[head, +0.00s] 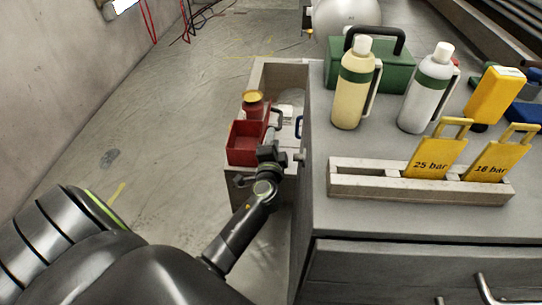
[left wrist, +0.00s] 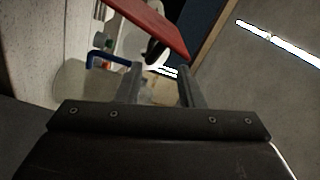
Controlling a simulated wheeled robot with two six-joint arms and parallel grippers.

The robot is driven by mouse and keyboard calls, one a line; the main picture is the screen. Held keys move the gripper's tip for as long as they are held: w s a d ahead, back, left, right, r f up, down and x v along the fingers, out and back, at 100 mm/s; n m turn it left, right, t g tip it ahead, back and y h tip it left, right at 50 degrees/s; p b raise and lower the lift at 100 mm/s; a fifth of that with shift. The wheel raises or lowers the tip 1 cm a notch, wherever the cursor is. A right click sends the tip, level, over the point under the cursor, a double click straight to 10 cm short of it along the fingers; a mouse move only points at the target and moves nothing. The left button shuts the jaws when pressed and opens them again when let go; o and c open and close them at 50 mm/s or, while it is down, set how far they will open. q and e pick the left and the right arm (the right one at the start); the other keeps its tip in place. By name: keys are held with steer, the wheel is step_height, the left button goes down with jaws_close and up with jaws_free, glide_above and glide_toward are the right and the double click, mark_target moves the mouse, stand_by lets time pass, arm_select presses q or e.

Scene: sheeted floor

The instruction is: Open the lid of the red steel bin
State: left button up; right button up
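The red steel bin (head: 243,157) sits in the open compartment at the left side of the grey cabinet. Its top looks open, with a thin red panel standing up at its right edge; I cannot tell for sure that this is the lid. My left gripper (head: 270,152) is at the bin's right front side and covers part of it. In the left wrist view, my left gripper's fingers (left wrist: 160,84) are apart with nothing clearly between them. A red panel (left wrist: 150,22) with a dark part at its edge lies just beyond them. My right gripper is not in view.
A red jar with a yellow lid (head: 253,103) stands behind the bin. The cabinet top (head: 400,215) holds a cream bottle (head: 352,95), a white bottle (head: 420,100), a green case (head: 395,75) and a rack (head: 385,190) with yellow tags.

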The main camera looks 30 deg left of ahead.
arm_select(q)
steer(key=v, duration=0.7)
steer(key=shift+s+d, duration=0.2)
steer(key=shift+s, duration=0.1)
